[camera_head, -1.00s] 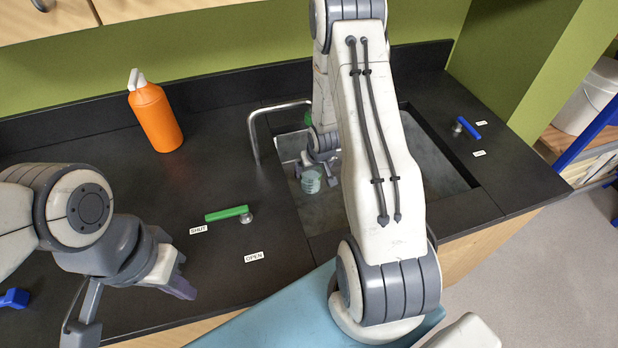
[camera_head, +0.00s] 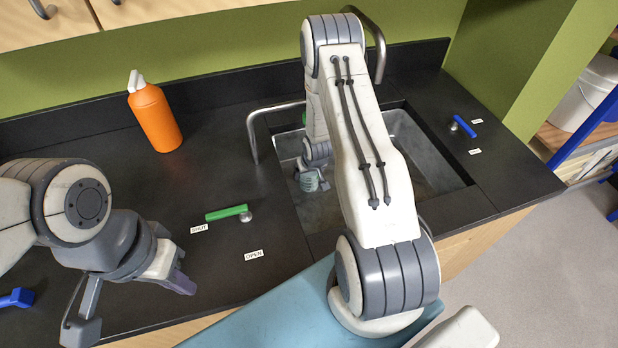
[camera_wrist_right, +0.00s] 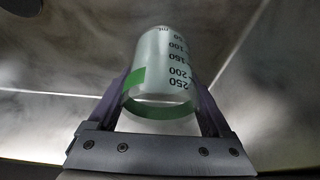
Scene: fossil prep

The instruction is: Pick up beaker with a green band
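The beaker with a green band (camera_head: 307,181) stands in the sink near its left side, small in the head view. In the right wrist view the clear beaker (camera_wrist_right: 165,70) has black volume marks, a green band round its near end and a green patch at its left. My right gripper (camera_head: 312,183) is down in the sink at the beaker. In the right wrist view its purple fingers (camera_wrist_right: 163,95) lie on either side of the beaker, very close to it; whether they press on it is unclear. My left gripper (camera_head: 186,272) is over the counter at left, its finger gap hidden.
A bent faucet (camera_head: 262,125) rises at the sink's left edge. A green handle (camera_head: 228,213) lies by the SHUT and OPEN labels, and a blue handle (camera_head: 464,126) is right of the sink (camera_head: 435,165). An orange bottle (camera_head: 155,118) stands at the back left.

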